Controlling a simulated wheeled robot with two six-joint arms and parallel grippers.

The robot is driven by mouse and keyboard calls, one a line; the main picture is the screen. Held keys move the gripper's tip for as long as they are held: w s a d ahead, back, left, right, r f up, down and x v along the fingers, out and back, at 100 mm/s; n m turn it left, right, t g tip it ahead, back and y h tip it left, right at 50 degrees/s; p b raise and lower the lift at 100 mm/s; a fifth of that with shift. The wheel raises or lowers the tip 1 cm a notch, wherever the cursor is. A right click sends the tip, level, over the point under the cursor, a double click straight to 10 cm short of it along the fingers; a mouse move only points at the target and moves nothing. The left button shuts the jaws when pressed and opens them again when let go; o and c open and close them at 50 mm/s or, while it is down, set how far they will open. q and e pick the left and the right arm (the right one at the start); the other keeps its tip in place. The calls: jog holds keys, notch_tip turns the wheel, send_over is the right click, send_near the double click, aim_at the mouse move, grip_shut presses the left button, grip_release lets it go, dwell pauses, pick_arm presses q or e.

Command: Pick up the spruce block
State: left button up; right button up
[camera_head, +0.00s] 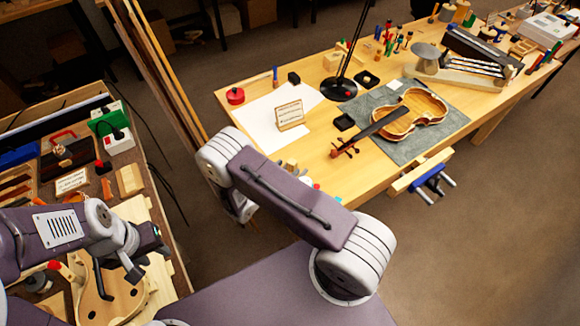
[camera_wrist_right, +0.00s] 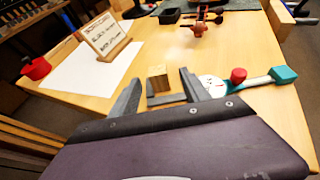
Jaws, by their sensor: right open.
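A small pale wooden block (camera_wrist_right: 158,77), which looks like the spruce block, stands on the workbench in the right wrist view. In the head view, a pale wooden piece (camera_head: 290,165) shows just above my right arm and may be the same block. My right gripper (camera_wrist_right: 160,84) is open, with one finger on each side of the block in the picture. I cannot tell whether either finger touches it. In the head view my right arm hides this gripper. My left gripper (camera_head: 149,261) is open and empty over the left bench, near a violin-shaped plate (camera_head: 95,300).
A small sign (camera_head: 290,115) stands on white paper beyond the block. A red-capped item (camera_wrist_right: 238,75) and a teal-ended tool (camera_wrist_right: 283,74) lie right of the right gripper. A violin (camera_head: 415,112) lies on a grey mat (camera_head: 455,122). A lamp base (camera_head: 338,89) stands behind.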

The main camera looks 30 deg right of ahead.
aim_at(294, 161)
jog(key=shift+w+x, duration=0.2)
jog(key=shift+x, duration=0.95)
jog(key=p+x, duration=0.1)
jog(key=x, duration=0.3)
jog(key=shift+w+d, duration=0.1)
jog(key=shift+d, duration=0.3)
jog(key=shift+w+d+f, duration=0.2)
jog(key=shift+w, duration=0.05)
grip_shut()
